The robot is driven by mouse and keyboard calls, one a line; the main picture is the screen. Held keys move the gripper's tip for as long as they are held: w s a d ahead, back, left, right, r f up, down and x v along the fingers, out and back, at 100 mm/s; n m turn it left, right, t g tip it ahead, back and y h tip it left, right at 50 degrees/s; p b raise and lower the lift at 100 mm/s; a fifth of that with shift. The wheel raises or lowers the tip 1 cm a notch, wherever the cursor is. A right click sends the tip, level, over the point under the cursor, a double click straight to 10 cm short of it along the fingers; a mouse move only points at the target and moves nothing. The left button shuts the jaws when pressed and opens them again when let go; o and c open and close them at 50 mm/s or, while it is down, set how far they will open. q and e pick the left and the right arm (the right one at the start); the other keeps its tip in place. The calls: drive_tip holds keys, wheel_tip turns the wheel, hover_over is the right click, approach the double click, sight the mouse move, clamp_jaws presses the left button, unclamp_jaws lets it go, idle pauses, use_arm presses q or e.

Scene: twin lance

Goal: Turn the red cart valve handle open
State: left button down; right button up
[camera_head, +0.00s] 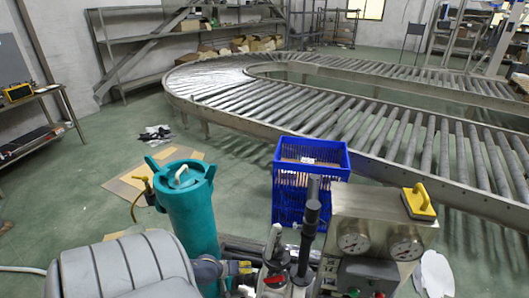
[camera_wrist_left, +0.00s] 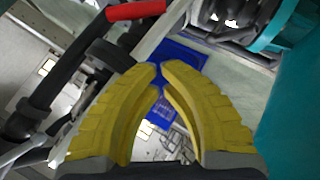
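The red handle (camera_head: 275,281) is a small red piece at the bottom middle of the head view, among dark and grey cart parts. In the left wrist view the red handle (camera_wrist_left: 135,11) is a rounded bar at the top, beyond the fingertips and left of them. My left gripper (camera_head: 248,268) has yellow fingers and is just left of the red handle, apart from it. In the wrist view the left gripper's fingertips (camera_wrist_left: 159,68) nearly meet, with nothing between them. My right gripper is not in view.
A teal cylinder (camera_head: 190,215) stands close behind my left gripper. A blue crate (camera_head: 309,190) stands beyond the cart. A gauge panel (camera_head: 378,238) with a yellow-handled item (camera_head: 419,201) is at right. A roller conveyor (camera_head: 400,125) curves behind; green floor lies between.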

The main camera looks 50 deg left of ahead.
sight(274, 278)
use_arm(q)
drive_tip(key=s+d+f+x, duration=0.1)
drive_tip(key=d+x, duration=0.1)
drive_tip(key=x, duration=0.9)
drive_tip(key=shift+f, duration=0.3)
drive_tip(key=shift+w+d, duration=0.1)
drive_tip(key=shift+w, duration=0.05)
drive_tip(key=shift+f, duration=0.1)
